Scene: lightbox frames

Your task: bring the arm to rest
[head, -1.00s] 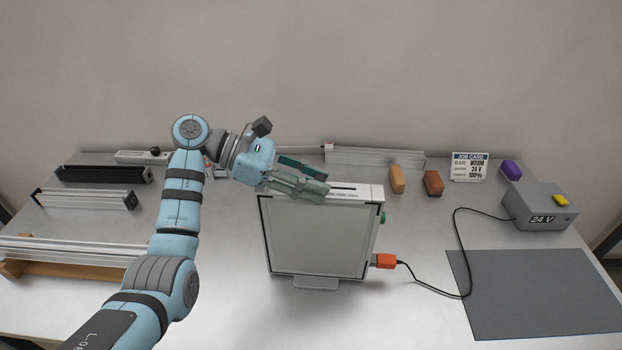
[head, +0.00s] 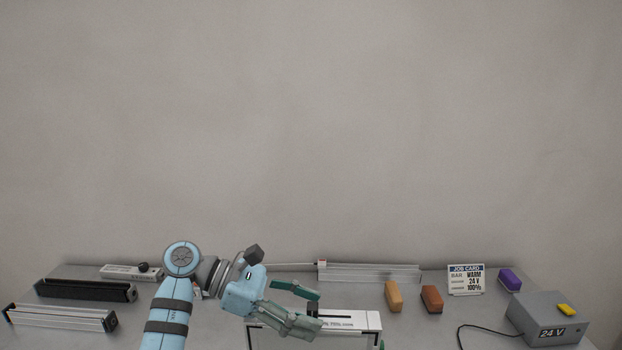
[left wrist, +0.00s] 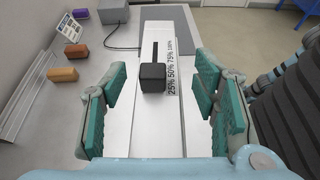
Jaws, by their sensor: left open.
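My left gripper (head: 308,306) is open and empty in the head view, above the left part of the top of a white lightbox frame (head: 352,320). In the left wrist view its green-padded fingers (left wrist: 165,110) stand wide apart. Between and beyond them lies the white top of the frame, with a black slider knob (left wrist: 152,78) in a slot beside a scale marked 25% to 100%. The knob does not touch the fingers in that view. My right gripper is not in view. The lower part of the frame is cut off in the head view.
A grey 24 V supply box (head: 547,318) with a yellow switch stands at the right. A job card (head: 466,280), an orange block (head: 394,296), a brown block (head: 432,299) and a purple block (head: 510,279) stand at the back. Bars (head: 60,317) lie at the left.

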